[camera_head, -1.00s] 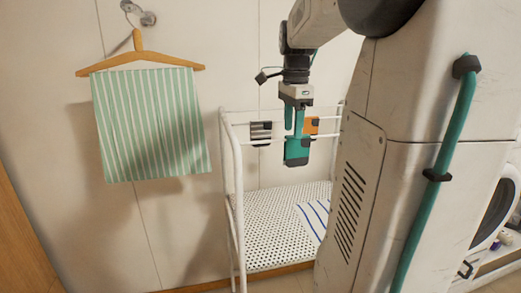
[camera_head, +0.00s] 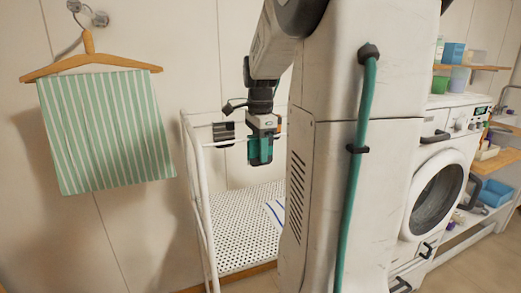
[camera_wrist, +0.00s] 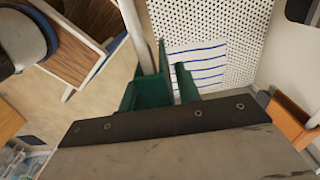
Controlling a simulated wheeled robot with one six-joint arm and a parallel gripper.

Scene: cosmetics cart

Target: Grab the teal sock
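The fingers look open.
The rack's white post (camera_head: 203,210) stands left of my gripper. A striped towel (camera_head: 107,130) hangs farther left; a washing machine (camera_head: 440,180) stands at right.

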